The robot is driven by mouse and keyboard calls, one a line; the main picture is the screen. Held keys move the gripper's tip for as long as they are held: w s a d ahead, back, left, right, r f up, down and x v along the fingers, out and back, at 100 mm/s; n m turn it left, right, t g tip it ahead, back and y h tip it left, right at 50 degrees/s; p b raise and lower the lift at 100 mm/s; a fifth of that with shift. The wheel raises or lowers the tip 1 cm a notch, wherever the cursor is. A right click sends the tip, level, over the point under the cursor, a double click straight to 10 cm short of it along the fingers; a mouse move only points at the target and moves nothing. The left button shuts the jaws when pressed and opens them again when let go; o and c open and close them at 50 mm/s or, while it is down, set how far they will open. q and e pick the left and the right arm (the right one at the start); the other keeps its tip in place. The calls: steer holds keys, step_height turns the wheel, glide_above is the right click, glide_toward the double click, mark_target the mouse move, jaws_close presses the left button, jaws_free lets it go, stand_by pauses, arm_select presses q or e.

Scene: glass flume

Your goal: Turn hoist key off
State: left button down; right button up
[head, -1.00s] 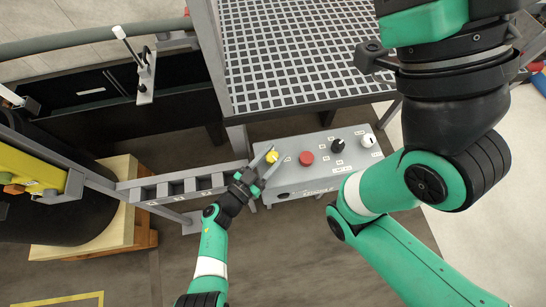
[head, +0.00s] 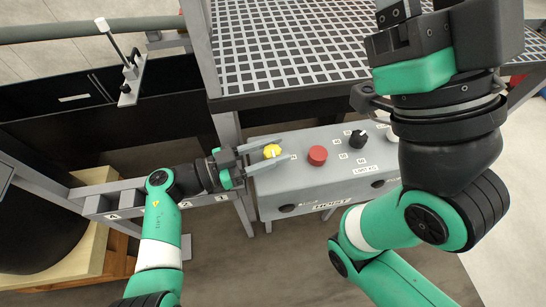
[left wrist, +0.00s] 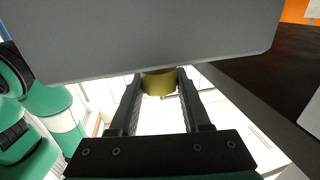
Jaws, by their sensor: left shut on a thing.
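The grey control box (head: 300,190) marked HOIST carries a yellow knob (head: 272,151) with a pale line on its face, at its left end. I see no separate key, and the knob's setting is too small to read. My left gripper (head: 283,150) comes in from the left, one finger on each side of the knob, and is shut on it. In the left wrist view the knob (left wrist: 158,84) shows between the two fingers, below the grey box (left wrist: 150,35). My right gripper (head: 400,35) is at the upper right, away from the box; its fingertips are not clear.
Right of the yellow knob are a red button (head: 317,155) and a black knob (head: 358,138); my right arm partly covers the box's right end. A grid platform (head: 290,50) stands behind the box.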

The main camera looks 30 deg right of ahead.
arm_select(q)
steer(key=shift+r, duration=0.3)
steer(key=c, duration=0.6)
jaws_free()
steer(key=shift+o, duration=1.1)
steer(key=shift+f, duration=0.2)
steer(key=shift+a, duration=0.1)
steer(key=a+p, duration=0.1)
steer(key=a, duration=0.3)
steer(key=shift+w+a+p, duration=0.15)
steer(key=shift+w+p, duration=0.05)
steer(key=shift+p, duration=0.2)
steer(key=a, duration=0.7)
steer(key=shift+w, duration=0.2)
